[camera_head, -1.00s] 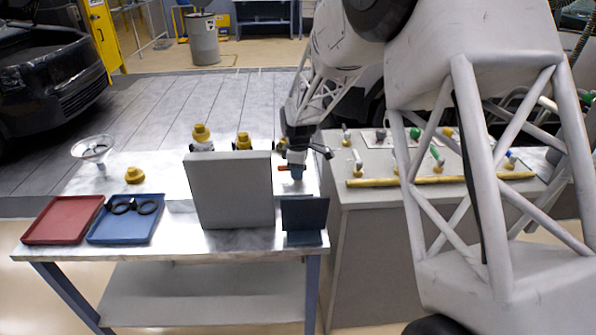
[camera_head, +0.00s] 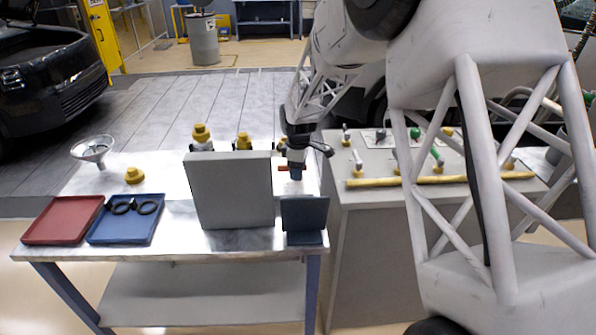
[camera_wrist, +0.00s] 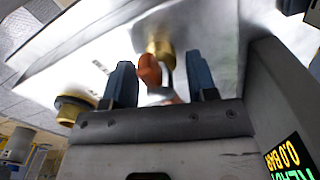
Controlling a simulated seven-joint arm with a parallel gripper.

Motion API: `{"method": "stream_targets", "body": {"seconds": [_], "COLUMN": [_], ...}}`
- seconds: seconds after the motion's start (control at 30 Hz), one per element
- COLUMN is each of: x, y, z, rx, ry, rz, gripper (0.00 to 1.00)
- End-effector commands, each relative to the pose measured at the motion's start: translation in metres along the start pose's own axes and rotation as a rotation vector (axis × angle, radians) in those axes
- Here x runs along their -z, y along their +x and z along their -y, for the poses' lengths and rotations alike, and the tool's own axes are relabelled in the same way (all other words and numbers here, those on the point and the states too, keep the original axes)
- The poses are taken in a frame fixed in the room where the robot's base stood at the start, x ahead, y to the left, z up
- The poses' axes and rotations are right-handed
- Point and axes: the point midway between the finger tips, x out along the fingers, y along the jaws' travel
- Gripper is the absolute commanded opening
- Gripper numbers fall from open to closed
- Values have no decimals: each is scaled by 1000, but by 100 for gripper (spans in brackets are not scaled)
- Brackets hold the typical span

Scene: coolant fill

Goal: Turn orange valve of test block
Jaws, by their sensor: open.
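The orange valve (camera_wrist: 150,69) is a rounded orange handle on a brass fitting (camera_wrist: 160,47). In the wrist view, it lies between the two blue fingers of my gripper (camera_wrist: 160,74), closer to the left finger. The fingers are apart; I cannot tell whether either touches the handle. In the head view, the orange handle (camera_head: 284,168) shows as a small bar just left of my gripper (camera_head: 296,172), behind the right side of a grey upright box (camera_head: 233,190). Part of the valve is hidden there.
A lit display (camera_wrist: 284,158) reading 0.0 BAR stands close at the right in the wrist view. Yellow-capped fittings (camera_head: 201,133) stand behind the grey box. A funnel (camera_head: 93,148), a red tray (camera_head: 62,219) and a blue tray (camera_head: 122,231) are on the left.

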Motion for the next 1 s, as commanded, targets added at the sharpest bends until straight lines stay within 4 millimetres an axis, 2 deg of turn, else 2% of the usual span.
{"method": "stream_targets", "body": {"seconds": [0.4,0.6,1.0], "x": [0,0,0], "y": [-49,-67,-71], "z": [0,0,0], "rx": [-1,-1,-1], "ry": [0,0,0], "rz": [0,0,0], "gripper": [52,52,52]}}
